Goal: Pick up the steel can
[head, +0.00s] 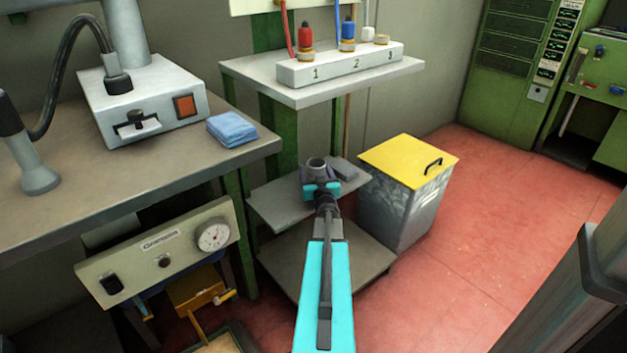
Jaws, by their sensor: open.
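I cannot make out a small steel can for certain. A grey metal bin (400,205) with a yellow lid stands on the floor right of the lower shelf. My gripper (320,188) is at the far end of my cyan arm, over the lower shelf (270,208) and left of the bin. It is open and small in this view, and its fingers are hard to make out. A dark grey round shape shows at the arm's end; I cannot tell whether it is part of my wrist. The arm hides part of the shelf.
A workbench (110,185) on the left carries a grey device (145,100) and blue cloths (232,129). A numbered rack (340,65) with coloured plugs stands on the upper shelf (245,75). Red floor on the right is clear.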

